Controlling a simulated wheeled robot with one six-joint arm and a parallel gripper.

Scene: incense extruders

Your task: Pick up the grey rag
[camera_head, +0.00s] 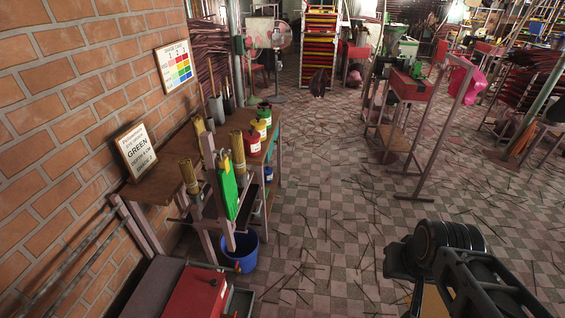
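I cannot make out a grey rag for certain in this view. A bright green cloth-like strip (227,185) hangs on the upright frame at the left, near the wooden table. A pink cloth-like piece (465,80) hangs on a stand at the upper right. A dark, unclear shape (318,82) stands on the floor at the back. My black arm shows at the lower right; its gripper is not visible.
A wooden table (160,188) against the brick wall holds incense bundles and coloured jugs. A blue bucket (243,252) stands below the green strip, and a red box (196,294) lies in front. Chequered floor (330,190) with scattered sticks is open in the middle.

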